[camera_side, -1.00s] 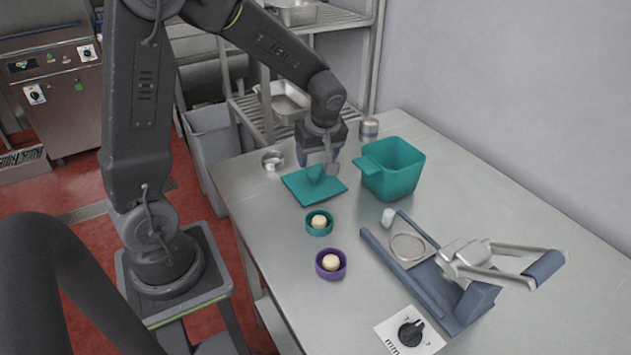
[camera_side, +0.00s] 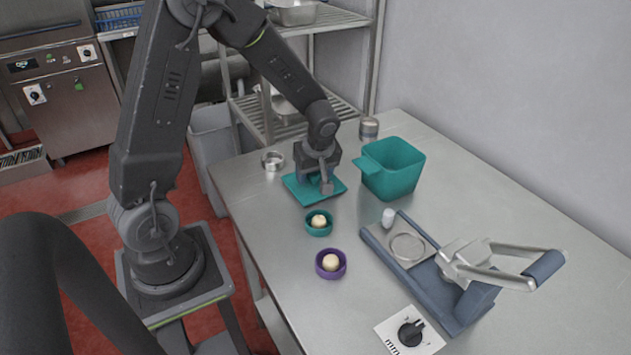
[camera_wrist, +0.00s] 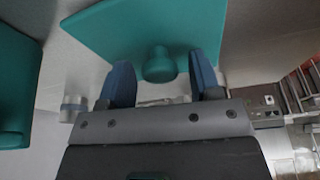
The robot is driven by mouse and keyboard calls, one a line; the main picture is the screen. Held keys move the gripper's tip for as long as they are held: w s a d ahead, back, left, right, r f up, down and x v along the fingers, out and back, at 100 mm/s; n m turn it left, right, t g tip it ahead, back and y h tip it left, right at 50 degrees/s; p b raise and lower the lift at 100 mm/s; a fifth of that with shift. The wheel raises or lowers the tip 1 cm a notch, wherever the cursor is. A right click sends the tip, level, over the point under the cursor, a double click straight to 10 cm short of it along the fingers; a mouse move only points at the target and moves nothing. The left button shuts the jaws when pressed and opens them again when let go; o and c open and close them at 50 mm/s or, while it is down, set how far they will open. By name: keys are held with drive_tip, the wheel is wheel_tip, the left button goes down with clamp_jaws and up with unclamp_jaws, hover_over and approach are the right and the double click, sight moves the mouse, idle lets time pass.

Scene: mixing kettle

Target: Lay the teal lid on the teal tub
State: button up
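The teal lid (camera_side: 298,188) lies flat on the steel table, a square plate with a knob on top. The knob (camera_wrist: 159,65) shows in the wrist view between the fingers. The teal tub (camera_side: 391,176) stands upright and uncovered just right of the lid; its side also shows at the left of the wrist view (camera_wrist: 17,85). My gripper (camera_side: 314,187) is low over the lid, pointing down. In the wrist view my gripper (camera_wrist: 160,78) has its fingers apart, one on each side of the knob, with gaps visible. In the side view the gripper hides the knob.
A teal bowl (camera_side: 319,230) and a purple bowl (camera_side: 331,274), each holding a pale ball, stand in front of the lid. A blue-grey press (camera_side: 440,285) is at the right.

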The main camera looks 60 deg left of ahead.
drive_tip(key=c, duration=0.8)
drive_tip(key=shift+r, duration=2.55)
drive_tip(key=shift+c, duration=0.3)
drive_tip(key=shift+r, duration=0.1)
